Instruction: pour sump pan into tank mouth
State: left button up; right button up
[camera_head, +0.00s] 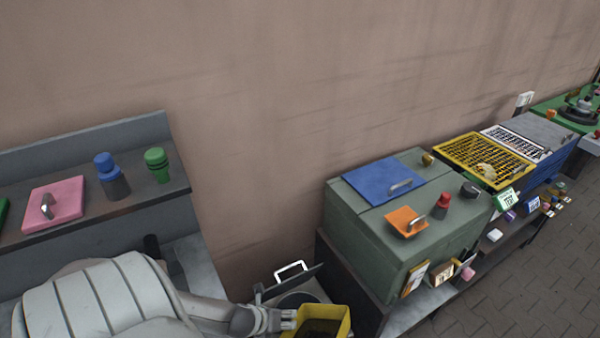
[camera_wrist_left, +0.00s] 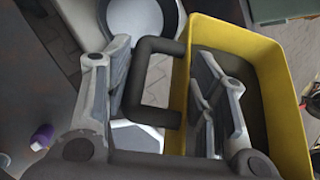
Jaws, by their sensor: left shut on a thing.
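The yellow sump pan (camera_head: 343,322) is at the bottom middle of the head view, partly cut off, with a dark inside. It fills the right of the left wrist view (camera_wrist_left: 283,110), where its black handle (camera_wrist_left: 160,46) shows. My left gripper (camera_head: 286,320) is shut on the pan at its handle; the fingers also show in the wrist view (camera_wrist_left: 165,95). A round opening with a dark rim, seemingly the tank mouth (camera_head: 296,299), is just behind the pan. It shows at the top of the wrist view (camera_wrist_left: 142,15), beside the pan. My right gripper is out of view.
A raised lid with a white handle (camera_head: 291,270) stands behind the opening. A green-grey cabinet (camera_head: 365,235) with blue and orange lids is close to the right. A shelf (camera_head: 130,208) with a pink lid and blue and green knobs is at the left. A wall closes the back.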

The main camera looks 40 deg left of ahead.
pick_arm(q)
jog(key=shift+w+a+f+b, duration=0.15)
jog(key=shift+a+f+b, duration=0.1)
jog(key=shift+b, duration=0.1)
jog(key=shift+w+a+f+h+b, duration=0.25)
jog(key=shift+f+h+b, duration=0.15)
jog(key=shift+f+b, duration=0.2)
jog(key=shift+w+a+f+g+h+b, duration=0.1)
jog(key=shift+a+f+g+h+b, duration=0.1)
jog(key=shift+f+b, duration=0.4)
jog(key=shift+w+a+f+g+h+b, duration=0.1)
jog(key=shift+f+g+b, duration=0.15)
jog(key=shift+b, duration=0.65)
jog(key=shift+w+a+f+b, duration=0.15)
jog(key=shift+f+b, duration=0.4)
jog(key=shift+b, duration=0.3)
jog(key=shift+a+f+n+g+h+b, duration=0.25)
jog(key=shift+f+h+b, duration=0.35)
jog(key=shift+b, duration=0.55)
